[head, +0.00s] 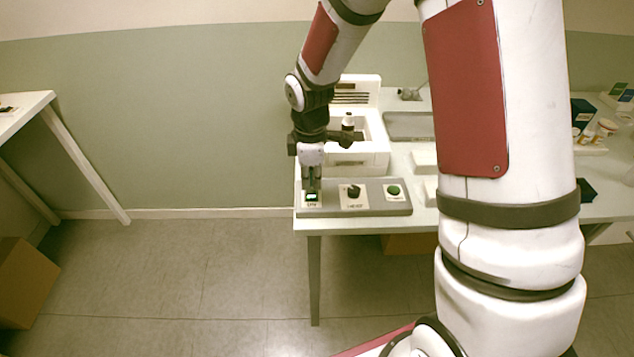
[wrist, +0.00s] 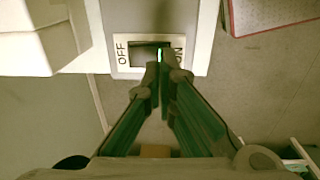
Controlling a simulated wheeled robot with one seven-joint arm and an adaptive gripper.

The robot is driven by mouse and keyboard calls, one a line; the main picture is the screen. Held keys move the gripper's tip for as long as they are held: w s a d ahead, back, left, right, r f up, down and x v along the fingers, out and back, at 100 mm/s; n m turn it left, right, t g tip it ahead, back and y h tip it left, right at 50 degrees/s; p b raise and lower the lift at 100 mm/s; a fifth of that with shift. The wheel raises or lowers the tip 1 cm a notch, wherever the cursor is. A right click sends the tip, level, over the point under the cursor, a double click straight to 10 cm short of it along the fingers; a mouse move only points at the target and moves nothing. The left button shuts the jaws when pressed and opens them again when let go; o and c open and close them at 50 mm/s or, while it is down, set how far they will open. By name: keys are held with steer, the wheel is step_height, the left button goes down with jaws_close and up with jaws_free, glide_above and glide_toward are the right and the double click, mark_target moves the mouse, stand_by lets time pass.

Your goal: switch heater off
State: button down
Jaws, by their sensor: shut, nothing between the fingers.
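The heater switch (head: 311,197) is at the left end of a grey control panel (head: 375,209) at the table's front left corner. In the wrist view the switch (wrist: 143,53) is a dark rocker in a pale plate, marked OFF on the left and ON on the right. A green glow shows on it near the ON side. My gripper (head: 312,189) points down at the switch, fingers shut and empty. In the wrist view its fingertips (wrist: 160,70) hide part of the rocker's ON side. I cannot tell whether they touch it.
A black knob (head: 353,191) and a green button (head: 394,190) are on the same panel, right of the switch.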

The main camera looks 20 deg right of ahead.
mark_target(311, 196)
step_height(311, 196, up, 11)
steer(key=s, duration=0.1)
steer(key=shift+a+f, duration=0.2)
steer(key=shift+b, duration=0.4)
steer(key=w+b, duration=0.1)
steer(key=b, duration=0.4)
steer(key=shift+w+d+t+b, duration=0.1)
steer(key=shift+d+t+b, duration=0.05)
steer(key=shift+t+b, duration=0.2)
steer(key=shift+r+b, duration=0.25)
steer(key=shift+b, duration=0.3)
steer(key=shift+f, duration=0.1)
